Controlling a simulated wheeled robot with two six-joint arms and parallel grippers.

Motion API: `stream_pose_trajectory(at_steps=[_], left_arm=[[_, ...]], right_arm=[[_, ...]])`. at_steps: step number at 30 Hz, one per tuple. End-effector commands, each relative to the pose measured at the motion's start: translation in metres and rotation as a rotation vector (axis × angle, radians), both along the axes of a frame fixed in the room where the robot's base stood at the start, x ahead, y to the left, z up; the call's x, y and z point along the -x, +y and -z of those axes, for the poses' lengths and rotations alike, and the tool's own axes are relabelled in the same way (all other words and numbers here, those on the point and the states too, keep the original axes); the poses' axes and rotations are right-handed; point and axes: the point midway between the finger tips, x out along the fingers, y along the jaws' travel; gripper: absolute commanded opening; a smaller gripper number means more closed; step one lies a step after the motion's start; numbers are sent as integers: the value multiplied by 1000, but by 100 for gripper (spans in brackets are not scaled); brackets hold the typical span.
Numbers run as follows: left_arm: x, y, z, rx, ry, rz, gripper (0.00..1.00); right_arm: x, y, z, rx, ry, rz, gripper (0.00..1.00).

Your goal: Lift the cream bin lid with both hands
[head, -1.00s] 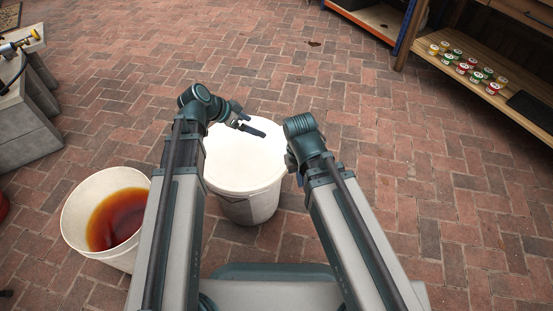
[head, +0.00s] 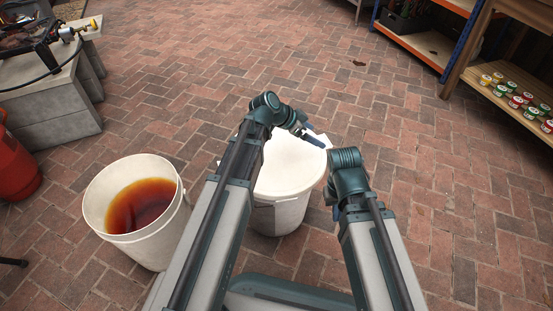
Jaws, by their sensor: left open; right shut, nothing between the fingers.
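The cream bin (head: 278,218) stands upright on the bricks in the middle of the head view. Its cream lid (head: 287,172) is on top, partly hidden by my arms. My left gripper (head: 316,137) is open over the far right part of the lid, with nothing in it; I cannot tell whether it touches. My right gripper (head: 330,193) is at the lid's right edge, mostly hidden behind its own wrist. It is shut and appears empty.
An open white bucket (head: 160,244) of amber liquid stands to the left of the bin. A red gas cylinder (head: 14,165) and a grey block counter (head: 50,112) are at far left. A wooden shelf (head: 491,79) with several small tins is at upper right.

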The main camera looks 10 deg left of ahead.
Motion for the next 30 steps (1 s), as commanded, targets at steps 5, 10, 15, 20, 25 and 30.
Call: stream_pose_trajectory(at_steps=[5,10,15,20,25,30], left_arm=[[-1,-1,1,0,0,0,100],[-6,-8,10,0,-1,1,100],[-15,-24,28,-1,0,2,100],[-21,-33,38,0,-1,1,100],[-21,-34,35,0,0,0,100],[-21,-33,35,0,0,0,77]], right_arm=[[0,0,1,0,0,0,0],[0,0,10,0,-1,0,0],[0,0,28,-1,-2,0,0],[-1,0,38,-1,-3,0,0],[-1,0,35,-1,-3,0,0],[-1,0,35,-1,-3,0,0]])
